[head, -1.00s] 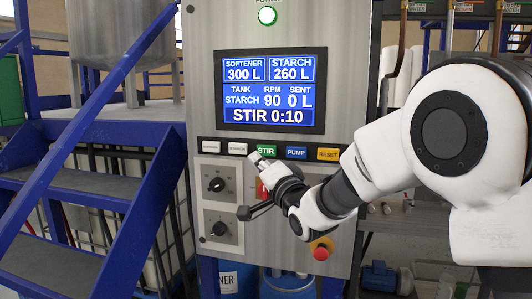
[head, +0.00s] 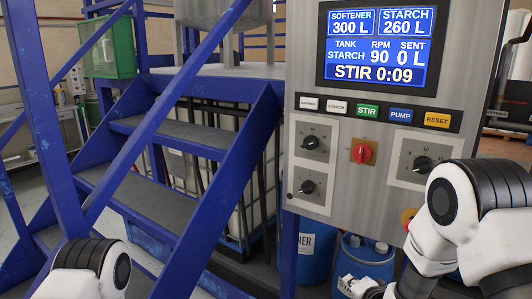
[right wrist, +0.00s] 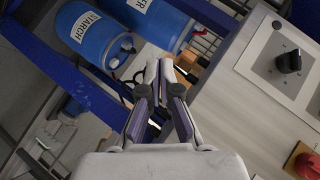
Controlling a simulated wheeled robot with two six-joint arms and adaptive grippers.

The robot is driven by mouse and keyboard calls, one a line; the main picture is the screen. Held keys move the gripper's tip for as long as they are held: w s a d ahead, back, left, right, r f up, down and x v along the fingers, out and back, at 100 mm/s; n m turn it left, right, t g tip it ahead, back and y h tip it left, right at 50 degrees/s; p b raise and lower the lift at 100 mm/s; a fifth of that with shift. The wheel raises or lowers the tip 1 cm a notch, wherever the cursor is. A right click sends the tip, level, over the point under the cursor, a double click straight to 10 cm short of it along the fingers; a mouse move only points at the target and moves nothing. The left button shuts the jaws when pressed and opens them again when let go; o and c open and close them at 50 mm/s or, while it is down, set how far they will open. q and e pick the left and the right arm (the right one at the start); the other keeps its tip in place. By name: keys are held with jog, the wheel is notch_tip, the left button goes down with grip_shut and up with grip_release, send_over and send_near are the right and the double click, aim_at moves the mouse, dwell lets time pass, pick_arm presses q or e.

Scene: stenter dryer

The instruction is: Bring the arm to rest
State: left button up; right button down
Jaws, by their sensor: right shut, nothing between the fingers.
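My right gripper (head: 362,288) is low in the head view, below the control panel (head: 318,205), apart from its buttons and knobs. In the right wrist view its fingers (right wrist: 160,70) are shut with nothing between them. My right arm is bent in front of the panel's lower right. My left gripper is out of view; only a white and black part of my left arm shows at bottom left. The display (head: 375,45) reads STIR 0:09, softener 300 L, starch 260 L. The green STIR button (head: 368,110) is uncovered.
Blue stairs (head: 165,205) with a slanting rail stand to the left. Blue drums (head: 367,262) stand under the panel; a STARCH drum (right wrist: 92,32) shows in the right wrist view. A red switch (head: 362,152) and black knobs (head: 310,142) stick out of the panel.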

jog(key=s+d+f+n+g+h+b, duration=0.2)
jog(key=s+f+g, duration=0.5)
jog(key=s+f, duration=1.55)
jog(key=s+d+n+g, duration=0.1)
jog(key=s+n+g, duration=0.4)
jog(key=s, duration=1.1)
jog(key=f+n, duration=0.1)
jog(key=n, duration=0.2)
jog(key=shift+s+n+p, duration=0.25)
jog(key=shift+n+p, duration=0.05)
jog(key=shift+p, duration=0.1)
